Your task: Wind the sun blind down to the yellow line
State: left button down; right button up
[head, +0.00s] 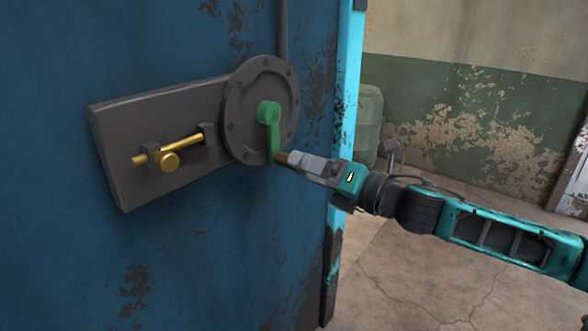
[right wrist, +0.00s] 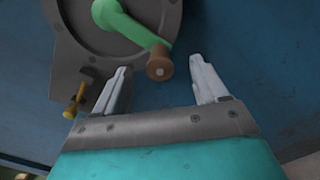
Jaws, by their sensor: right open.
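A green crank (head: 269,127) with a brown knob (head: 281,157) is mounted on a round dark grey disc (head: 245,92). Its arm points down in the head view. My right gripper (head: 291,158) is open at the knob. In the right wrist view, the knob (right wrist: 159,64) lies between and just ahead of the two fingertips (right wrist: 158,75), with space visible on both sides. The green crank arm (right wrist: 125,22) runs up and left from it. No sun blind and no yellow line are in view. My left gripper is not in view.
The disc adjoins a grey plate (head: 115,140) on a worn blue panel (head: 50,220). A yellow bolt (head: 183,146) with a round knob sits on the plate. A greenish barrel (head: 368,115) stands behind the panel's light-blue edge. Open floor (head: 400,280) lies to the right.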

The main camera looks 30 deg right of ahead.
jog(key=x, duration=0.3)
jog(key=shift+d+r+p, duration=0.15)
jog(key=shift+r+p, duration=0.05)
jog(key=shift+p, duration=0.1)
jog(key=shift+w+a+f, duration=0.2)
jog(key=shift+w+a, duration=0.15)
jog(key=shift+w, duration=0.25)
jog(key=shift+c, duration=0.3)
grip_shut()
